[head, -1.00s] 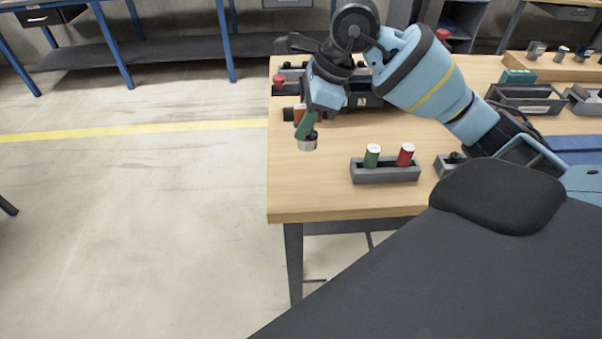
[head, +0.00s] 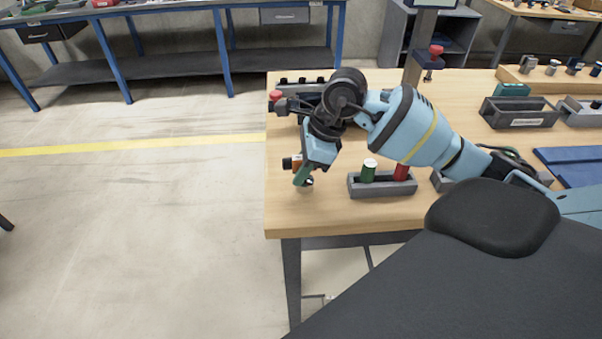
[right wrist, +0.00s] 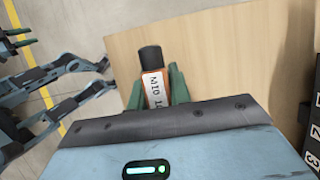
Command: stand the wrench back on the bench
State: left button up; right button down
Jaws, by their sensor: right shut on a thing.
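The wrench, an orange body with a black end (head: 292,162), is in my right gripper (head: 305,172) above the left part of the bench (head: 285,215). Its black end points left in the head view. The right wrist view shows the orange body with a white label (right wrist: 155,90) between the green fingers (right wrist: 158,92), which are shut on it. A small dark and silvery part (head: 309,181) shows by the fingertips. Whether the wrench touches the bench top cannot be told.
A grey holder (head: 380,188) with a green-sided and a red-sided cylinder stands right of the gripper. A grey rack (head: 315,85) with a red knob lies behind. Labelled bins (head: 520,118) and a blue mat (head: 580,165) are at the right. The front left bench top is bare.

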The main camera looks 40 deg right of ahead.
jog(key=shift+f, duration=0.75)
jog(key=shift+f, duration=0.25)
jog(key=c, duration=1.3)
grip_release()
jog(key=v, duration=1.2)
jog(key=shift+r, duration=0.25)
